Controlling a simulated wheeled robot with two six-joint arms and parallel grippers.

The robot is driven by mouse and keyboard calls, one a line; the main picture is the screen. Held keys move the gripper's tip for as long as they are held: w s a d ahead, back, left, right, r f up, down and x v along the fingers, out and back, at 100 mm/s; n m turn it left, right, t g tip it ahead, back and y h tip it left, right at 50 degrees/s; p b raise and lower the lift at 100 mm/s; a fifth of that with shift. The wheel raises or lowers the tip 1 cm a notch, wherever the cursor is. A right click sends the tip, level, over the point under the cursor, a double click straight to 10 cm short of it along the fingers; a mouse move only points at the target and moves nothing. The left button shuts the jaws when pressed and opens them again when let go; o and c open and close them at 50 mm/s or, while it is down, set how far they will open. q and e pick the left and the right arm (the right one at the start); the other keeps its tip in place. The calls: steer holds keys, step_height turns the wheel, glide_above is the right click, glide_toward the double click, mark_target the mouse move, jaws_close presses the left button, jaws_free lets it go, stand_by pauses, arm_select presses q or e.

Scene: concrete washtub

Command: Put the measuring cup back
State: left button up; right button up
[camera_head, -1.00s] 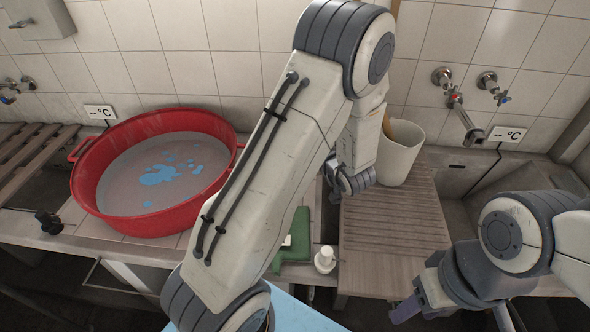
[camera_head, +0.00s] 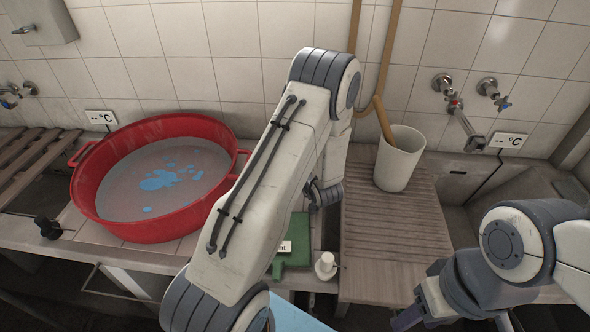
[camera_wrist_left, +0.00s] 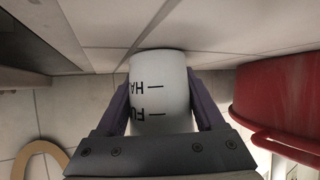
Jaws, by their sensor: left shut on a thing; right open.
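The white measuring cup (camera_wrist_left: 160,72) shows in the left wrist view with black marks and letters on its side, partly cut off. My left gripper (camera_wrist_left: 160,100) is shut on it, one purple finger on each side. In the head view the cup and the left fingers are hidden behind my left arm; only part of the left wrist (camera_head: 323,193) shows above the counter. My right gripper (camera_head: 408,318) is open and empty low at the right, in front of the ridged wooden board (camera_head: 395,235).
A red tub (camera_head: 150,228) of greyish water with blue patches stands left. A white pot (camera_head: 398,165) with a wooden handle stands on the board. A green object (camera_head: 292,250) and white bottle (camera_head: 326,265) lie near the front edge. Taps (camera_head: 460,120) are at right.

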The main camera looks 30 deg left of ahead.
arm_select(q)
steer(key=shift+f, duration=0.1)
steer(key=shift+f, duration=0.15)
steer(key=o, duration=1.4)
steer(key=shift+r, duration=0.4)
steer(key=v, duration=1.2)
steer(key=shift+s, duration=0.1)
steer(key=shift+f, duration=0.1)
